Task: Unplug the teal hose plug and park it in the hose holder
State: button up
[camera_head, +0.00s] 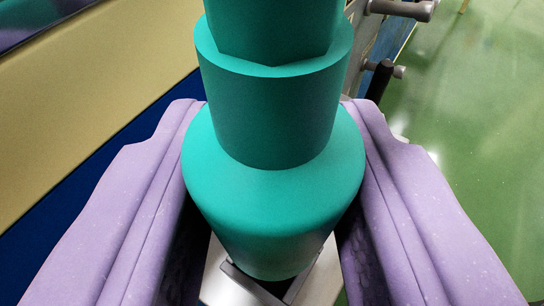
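The teal hose plug (272,120) fills the middle of the view, with a stepped collar above and a wide rounded body below. My gripper (272,215) has one purple finger on each side of the plug. Both fingers meet the sides of its wide body, with no clear gap showing. The plug's lower end narrows toward a grey metal piece (222,284) beneath it. I cannot tell whether the plug sits in that piece or is apart from it. The plug hides most of what lies below. I cannot make out the hose holder for sure.
A beige panel (95,100) with a dark blue band (110,165) runs along the left. Grey metal pegs (400,9) stick out at the upper right, with a dark rod (379,82) below. The glossy green floor (480,130) at the right looks clear.

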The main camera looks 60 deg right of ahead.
aim_at(272, 236)
jog(key=shift+f+b, duration=1.3)
jog(key=shift+f, duration=0.7)
jog(key=o, duration=1.1)
jog(key=shift+o, duration=0.2)
jog(key=p+v, duration=0.2)
jog(key=v, duration=0.5)
jog(key=shift+s+a+p, duration=0.2)
jog(key=shift+a+p, duration=0.1)
jog(key=shift+r, duration=0.1)
